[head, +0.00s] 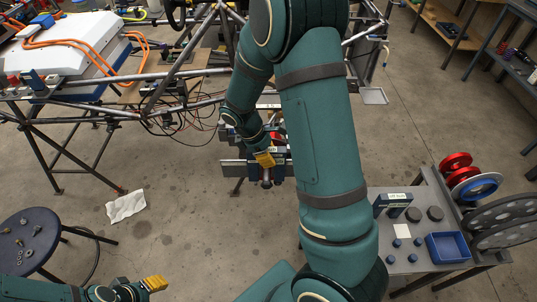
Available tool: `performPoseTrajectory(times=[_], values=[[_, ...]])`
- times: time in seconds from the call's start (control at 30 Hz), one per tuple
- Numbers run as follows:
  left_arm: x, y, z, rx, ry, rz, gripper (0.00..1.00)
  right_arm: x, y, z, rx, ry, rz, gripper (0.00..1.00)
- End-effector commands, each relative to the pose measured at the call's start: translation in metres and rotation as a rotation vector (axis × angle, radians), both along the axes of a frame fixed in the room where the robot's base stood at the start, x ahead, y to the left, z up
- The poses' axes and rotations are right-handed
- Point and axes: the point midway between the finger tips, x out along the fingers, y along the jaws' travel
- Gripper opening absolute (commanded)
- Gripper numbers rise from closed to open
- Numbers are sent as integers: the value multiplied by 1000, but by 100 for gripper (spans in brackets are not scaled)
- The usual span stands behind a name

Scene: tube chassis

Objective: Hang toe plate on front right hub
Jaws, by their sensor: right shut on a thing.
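My right gripper (265,160), with yellow fingertip pads, is below the near side of the tube chassis (165,88). It is shut on a flat grey plate, apparently the toe plate (231,168), whose ends show on both sides of the fingers. Its middle is hidden by the gripper and a dark blue part. The front right hub cannot be made out clearly; my right arm covers part of the chassis there.
A grey cart (425,269) at the right holds a blue tray (447,247), dark discs and small blue parts. Red, blue and grey discs stand beside it. A round stool (28,240) with small metal parts is at the left. A white cloth (126,206) lies on the floor.

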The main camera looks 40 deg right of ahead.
Motion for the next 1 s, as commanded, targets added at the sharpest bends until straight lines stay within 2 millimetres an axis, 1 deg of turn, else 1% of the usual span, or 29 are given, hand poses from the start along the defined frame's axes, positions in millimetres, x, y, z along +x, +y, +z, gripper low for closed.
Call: performPoseTrajectory(times=[1.0], values=[[0,0,-22,0,0,0,47,0,0,-31,0,0,-1,0]])
